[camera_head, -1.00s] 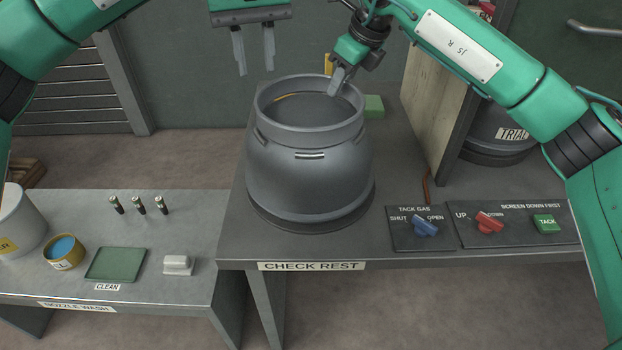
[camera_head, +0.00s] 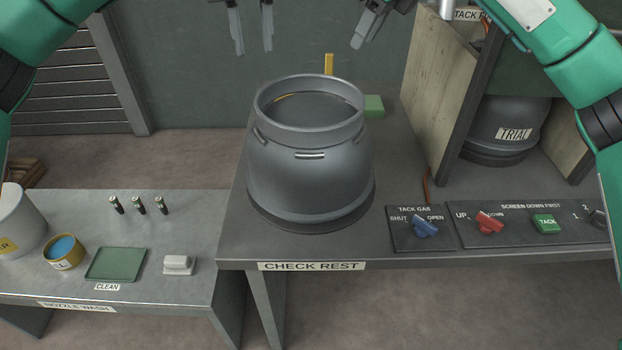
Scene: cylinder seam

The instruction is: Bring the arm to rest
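My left gripper (camera_head: 252,48) is at the top, its two fingers apart with nothing between them. It hangs in the air behind and above the grey cylinder (camera_head: 308,170). The cylinder stands upright and open-topped on the CHECK REST bench (camera_head: 235,230). My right gripper (camera_head: 366,28) is at the top, right of the left one, cut by the picture edge. It is clear of the cylinder's rim. I cannot tell how far its fingers are apart. My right arm comes in from the right.
A screened booth (camera_head: 437,90) at the right holds a TRIAL cylinder (camera_head: 505,125). A blue lever (camera_head: 425,228), red lever (camera_head: 488,222) and green TACK button (camera_head: 546,223) line the bench front. A green block (camera_head: 374,106) sits behind the cylinder. Left bench carries a green tray (camera_head: 116,264).

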